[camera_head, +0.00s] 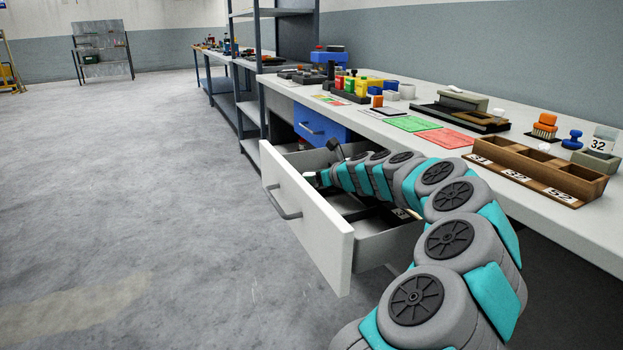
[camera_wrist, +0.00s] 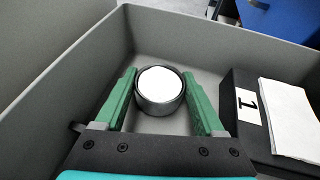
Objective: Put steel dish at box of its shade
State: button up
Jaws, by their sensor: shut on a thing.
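A round steel dish (camera_wrist: 142,104) with a white top or content sits inside the open grey drawer (camera_head: 318,222), seen in the wrist view. My gripper (camera_wrist: 160,76) has its green fingers on both sides of the dish and is shut on it. A black box (camera_wrist: 240,84) with a label "1" is beside it on the right, with a white sheet or cloth (camera_wrist: 292,115) on it. In the head view my arm reaches into the drawer, and the dish is hidden there.
The drawer walls surround my gripper closely. On the bench (camera_head: 500,140) above stand a wooden compartment box (camera_head: 540,170) with number labels, a green sheet (camera_head: 411,123), a red sheet (camera_head: 446,138), and several blocks. A blue drawer (camera_head: 322,124) is beyond. The floor at left is clear.

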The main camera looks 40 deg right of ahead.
jog(key=shift+f, duration=0.2)
jog(key=o, duration=1.6)
jog(key=shift+s+r, duration=0.15)
jog(key=v, duration=1.1)
jog(key=shift+s+r, duration=0.1)
jog(key=shift+s, duration=0.3)
